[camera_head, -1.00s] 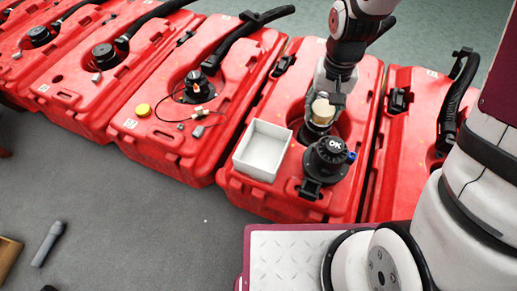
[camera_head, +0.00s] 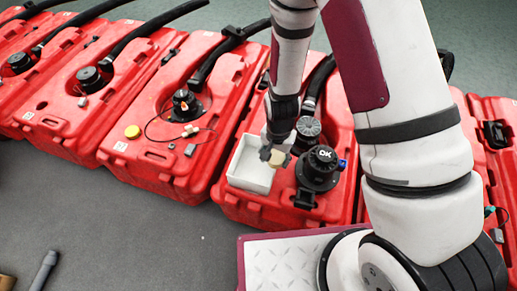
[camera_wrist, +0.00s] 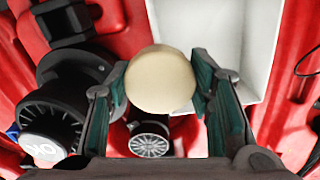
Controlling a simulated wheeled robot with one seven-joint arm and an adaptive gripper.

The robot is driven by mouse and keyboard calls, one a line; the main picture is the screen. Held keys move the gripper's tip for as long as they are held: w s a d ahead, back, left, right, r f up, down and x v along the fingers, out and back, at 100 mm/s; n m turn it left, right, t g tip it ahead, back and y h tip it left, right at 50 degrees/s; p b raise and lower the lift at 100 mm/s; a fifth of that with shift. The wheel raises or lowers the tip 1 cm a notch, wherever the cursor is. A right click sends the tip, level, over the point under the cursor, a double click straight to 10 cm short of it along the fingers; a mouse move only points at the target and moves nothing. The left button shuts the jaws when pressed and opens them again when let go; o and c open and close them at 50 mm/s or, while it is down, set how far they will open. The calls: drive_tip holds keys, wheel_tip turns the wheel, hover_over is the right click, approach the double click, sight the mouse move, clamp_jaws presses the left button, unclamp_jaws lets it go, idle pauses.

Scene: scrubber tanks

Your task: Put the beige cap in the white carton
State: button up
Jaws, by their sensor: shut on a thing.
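The beige cap (camera_wrist: 160,80) is held between the two fingers of my gripper (camera_wrist: 160,85) in the wrist view. In the head view my gripper (camera_head: 272,154) holds the beige cap (camera_head: 279,158) near the right wall of the white carton (camera_head: 240,182). The white carton also shows in the wrist view (camera_wrist: 222,30), behind and to the right of the cap. The carton stands on a red tank and its visible inside is empty. My gripper covers part of its right side. The exact height of the cap above the carton cannot be told.
A black cap marked OK (camera_head: 320,168) stands on the same red tank (camera_head: 250,211), right of the carton. A ribbed grey cap (camera_head: 308,127) sits behind it. A yellow cap (camera_head: 132,132) lies on the neighbouring tank, with a cable nearby.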

drive_tip(key=shift+w+a+f+b, duration=0.6)
drive_tip(key=shift+w+a+f, duration=0.15)
drive_tip(key=shift+w, duration=0.5)
drive_tip(key=shift+w+a+f+b, duration=0.6)
drive_tip(key=shift+w+a+f, duration=0.1)
drive_tip(key=shift+w, duration=0.5)
drive_tip(key=shift+w+a+f+b, duration=0.6)
drive_tip(key=shift+w+a+f, duration=0.15)
drive_tip(key=shift+w, duration=0.5)
drive_tip(key=shift+f+b, duration=0.35)
drive_tip(key=shift+f, duration=0.05)
drive_tip(key=shift+f, duration=0.2)
drive_tip(key=o, duration=0.9)
drive_tip(key=shift+o, duration=0.2)
drive_tip(key=shift+r, duration=0.1)
wheel_tip(320, 180, up, 13)
drive_tip(key=p, duration=0.5)
